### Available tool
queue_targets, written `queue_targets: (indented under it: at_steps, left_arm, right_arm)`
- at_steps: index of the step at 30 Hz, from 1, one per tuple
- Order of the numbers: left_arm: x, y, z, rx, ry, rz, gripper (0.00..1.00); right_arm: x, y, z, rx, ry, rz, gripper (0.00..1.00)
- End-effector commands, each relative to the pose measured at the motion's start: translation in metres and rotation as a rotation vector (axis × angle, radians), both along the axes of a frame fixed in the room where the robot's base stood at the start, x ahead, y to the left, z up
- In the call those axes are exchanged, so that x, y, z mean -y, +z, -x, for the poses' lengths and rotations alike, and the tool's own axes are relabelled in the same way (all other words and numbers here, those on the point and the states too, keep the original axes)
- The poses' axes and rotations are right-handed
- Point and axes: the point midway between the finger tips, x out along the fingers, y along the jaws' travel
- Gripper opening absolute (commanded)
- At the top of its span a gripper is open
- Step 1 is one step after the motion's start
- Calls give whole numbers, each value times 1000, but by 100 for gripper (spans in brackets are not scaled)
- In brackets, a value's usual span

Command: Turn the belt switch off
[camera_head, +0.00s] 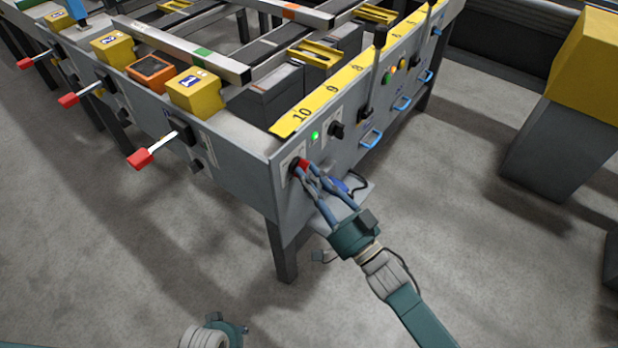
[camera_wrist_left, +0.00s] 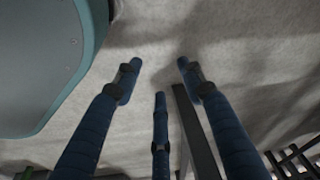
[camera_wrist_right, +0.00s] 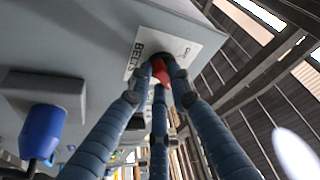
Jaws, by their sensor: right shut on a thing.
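The belt switch has a red knob (camera_head: 303,163) on the corner end of the grey panel. In the right wrist view the red knob (camera_wrist_right: 160,71) sits in front of a white plate (camera_wrist_right: 172,42) lettered BELTS. My right gripper (camera_head: 307,172) is shut on the red knob, its blue fingers around it. The fingers partly hide the knob and the plate, so the switch's position cannot be read. My left gripper (camera_wrist_left: 158,76) is open and empty over the bare floor, far from the switch.
A green lamp (camera_head: 315,136) and a black rotary knob (camera_head: 336,131) sit close to the switch on the panel. Black levers (camera_head: 373,75) and blue handles (camera_head: 371,138) lie further along. A blue object (camera_wrist_right: 42,131) hangs near my right fingers. The floor in front is clear.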

Motion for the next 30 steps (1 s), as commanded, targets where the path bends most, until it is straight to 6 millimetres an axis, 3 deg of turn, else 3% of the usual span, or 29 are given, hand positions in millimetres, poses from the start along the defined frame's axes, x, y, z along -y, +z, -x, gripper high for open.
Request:
queue_targets:
  at_steps: [15, 30]
  left_arm:
    - [1, 86, -22, 51, 9, 4, 40]
    - [-2, 162, -13, 88, 15, 5, 40]
  right_arm:
    - [5, -1, -6, 365, -2, 262, 0]
    - [8, 4, -10, 750, -1, 539, 0]
